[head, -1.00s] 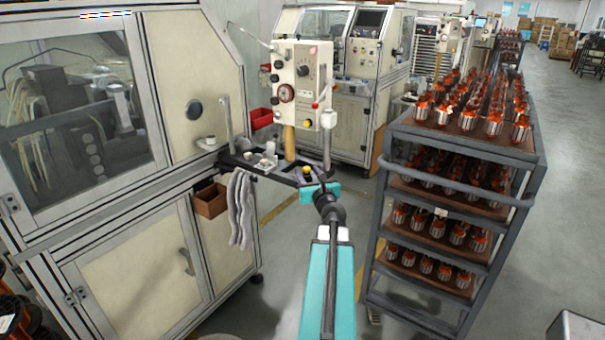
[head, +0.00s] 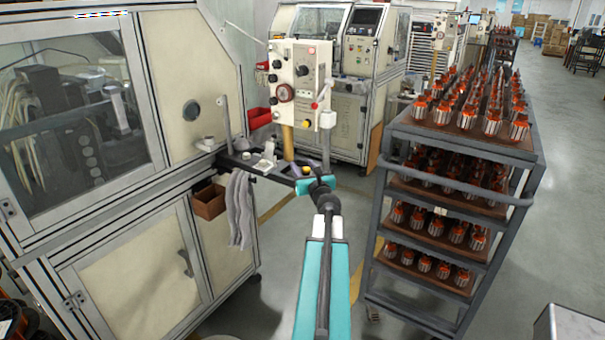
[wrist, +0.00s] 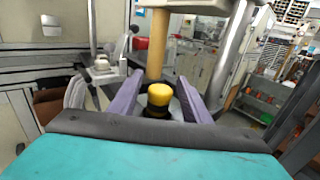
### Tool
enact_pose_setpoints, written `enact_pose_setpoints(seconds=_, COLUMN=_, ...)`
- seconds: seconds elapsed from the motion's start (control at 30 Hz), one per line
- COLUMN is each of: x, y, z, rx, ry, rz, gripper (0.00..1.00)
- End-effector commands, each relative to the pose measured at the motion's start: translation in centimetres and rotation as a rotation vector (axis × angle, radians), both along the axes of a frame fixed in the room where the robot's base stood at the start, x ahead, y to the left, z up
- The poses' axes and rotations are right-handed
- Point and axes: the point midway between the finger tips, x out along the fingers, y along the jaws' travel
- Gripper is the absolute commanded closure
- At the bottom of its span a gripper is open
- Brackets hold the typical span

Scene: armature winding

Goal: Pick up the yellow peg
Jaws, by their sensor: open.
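The yellow peg (head: 306,170) stands on the dark shelf (head: 240,163) that juts from the machine. In the wrist view the yellow peg (wrist: 159,95) has a rounded yellow top over a black lower part. My gripper (wrist: 157,88) is open, with one purple finger on each side of the peg in that view. I cannot tell whether the fingers touch it. In the head view my gripper (head: 309,173) is at the shelf's front right end, partly hidden by my teal arm.
A control box (head: 300,82) on a tan post (head: 288,143) stands just behind the peg. A grey post (head: 326,140) rises at its right. A white fitting (head: 268,150) sits on the shelf to the left. A cart of armatures (head: 455,150) stands at right.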

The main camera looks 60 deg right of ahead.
Motion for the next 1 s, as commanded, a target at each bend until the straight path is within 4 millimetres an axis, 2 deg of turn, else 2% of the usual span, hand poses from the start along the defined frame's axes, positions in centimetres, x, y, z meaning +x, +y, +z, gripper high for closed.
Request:
enact_pose_setpoints(seconds=0.67, x=0.22, y=-0.34, z=0.00, rx=0.000, ry=0.000, rz=0.001, gripper=0.56)
enact_pose_setpoints(seconds=0.93, x=0.18, y=-0.38, z=0.00, rx=0.000, ry=0.000, rz=0.000, gripper=1.00)
enact_pose_setpoints(seconds=1.0, x=0.17, y=-0.39, z=0.01, rx=0.000, ry=0.000, rz=0.000, gripper=1.00)
